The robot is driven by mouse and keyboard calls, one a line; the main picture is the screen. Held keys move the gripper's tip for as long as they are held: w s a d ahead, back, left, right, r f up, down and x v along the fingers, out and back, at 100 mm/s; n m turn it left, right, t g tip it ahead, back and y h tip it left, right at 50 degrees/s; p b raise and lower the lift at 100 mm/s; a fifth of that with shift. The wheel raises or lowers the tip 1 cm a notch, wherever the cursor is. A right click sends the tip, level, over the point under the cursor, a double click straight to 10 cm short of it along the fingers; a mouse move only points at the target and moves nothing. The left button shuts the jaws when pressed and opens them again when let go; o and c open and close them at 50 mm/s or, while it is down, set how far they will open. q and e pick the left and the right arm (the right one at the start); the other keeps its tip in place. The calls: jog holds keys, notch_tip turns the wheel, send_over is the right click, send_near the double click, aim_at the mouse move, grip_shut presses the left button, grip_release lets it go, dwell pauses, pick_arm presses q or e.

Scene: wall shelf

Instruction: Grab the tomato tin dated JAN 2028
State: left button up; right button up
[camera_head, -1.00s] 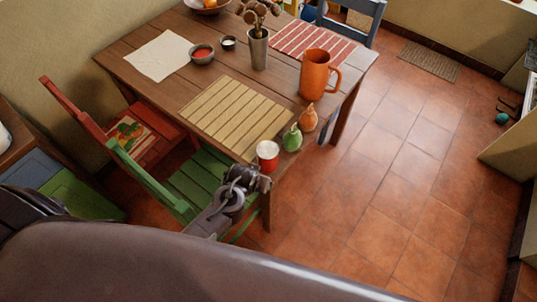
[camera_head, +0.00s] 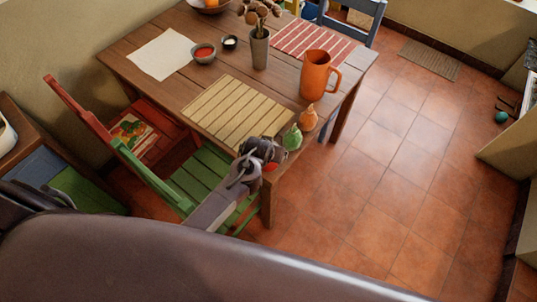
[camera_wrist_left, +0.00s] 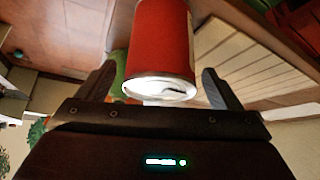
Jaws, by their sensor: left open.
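A red tin (camera_wrist_left: 162,45) with a pale metal end fills the upper middle of the left wrist view. No date can be read on it. My left gripper (camera_wrist_left: 158,82) is open, with one finger on each side of the tin; I cannot tell whether either finger touches it. In the head view the same gripper (camera_head: 262,150) is at the near corner of the wooden table (camera_head: 150,83) and hides most of the tin, leaving a small red patch (camera_head: 270,167). My right gripper is not in view.
A green pear-shaped shaker (camera_head: 292,138) and an orange one (camera_head: 308,115) stand close beside the tin. An orange pitcher (camera_head: 315,75) is behind them. A slatted mat (camera_head: 238,110) lies to the left. A green chair (camera_head: 200,175) is below the arm.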

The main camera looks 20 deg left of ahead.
pick_arm(q)
jog(key=shift+w+f, duration=0.15)
jog(key=shift+f, duration=0.05)
jog(key=c, duration=1.3)
jog(key=shift+r, duration=0.1)
jog(key=shift+c, duration=0.2)
jog(key=shift+r, duration=0.15)
